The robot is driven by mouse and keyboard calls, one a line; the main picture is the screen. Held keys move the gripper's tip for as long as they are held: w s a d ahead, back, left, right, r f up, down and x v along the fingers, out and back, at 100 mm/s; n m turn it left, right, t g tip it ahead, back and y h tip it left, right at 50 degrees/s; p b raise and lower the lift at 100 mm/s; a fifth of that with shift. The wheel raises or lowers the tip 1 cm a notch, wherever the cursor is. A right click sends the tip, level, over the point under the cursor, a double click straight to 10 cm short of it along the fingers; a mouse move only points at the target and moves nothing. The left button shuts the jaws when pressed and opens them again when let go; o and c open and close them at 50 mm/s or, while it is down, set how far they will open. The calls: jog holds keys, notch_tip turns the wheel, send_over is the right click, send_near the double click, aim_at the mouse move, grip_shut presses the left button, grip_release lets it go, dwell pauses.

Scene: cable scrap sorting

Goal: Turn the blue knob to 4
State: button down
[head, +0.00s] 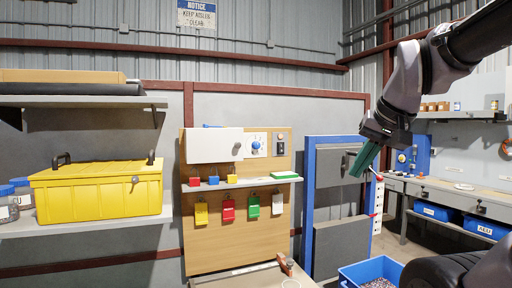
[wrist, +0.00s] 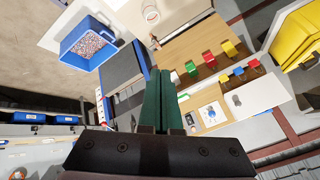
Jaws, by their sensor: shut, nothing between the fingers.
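The blue knob (head: 256,145) sits on a white dial plate on the upper part of the wooden board (head: 225,247), right of a white door panel. The numbers around the dial are too small to read, so I cannot tell its setting. The dial plate (wrist: 212,115) also shows small in the wrist view, right of my fingers. My gripper (head: 358,172) is shut and empty, with green fingers, up in the air right of the board and apart from the knob. Its shut fingers (wrist: 158,75) point up the wrist view.
A blue bin (head: 352,280) and yellow toolbox (head: 95,192) flank the area.

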dwell(0.3)
jog(key=c, duration=1.2)
grip_release()
jog(key=shift+c, duration=0.2)
jog(key=o, duration=0.7)
jog(key=w, duration=0.3)
jog(key=shift+w+d+r+n, duration=0.15)
jog(key=shift+w+r+n, duration=0.05)
jog(key=shift+r+n, duration=0.2)
jog(key=shift+o, duration=0.2)
jog(key=w+r+n+t, duration=0.2)
jog(key=w+n+t, duration=0.1)
jog(key=w, duration=1.1)
jog(key=n+t+y, duration=0.4)
jog(key=n+t, duration=0.3)
jog(key=n, duration=0.6)
send_near(258, 146)
jog(key=x, duration=0.9)
jog(key=shift+w+r, duration=0.1)
jog(key=shift+w, duration=0.1)
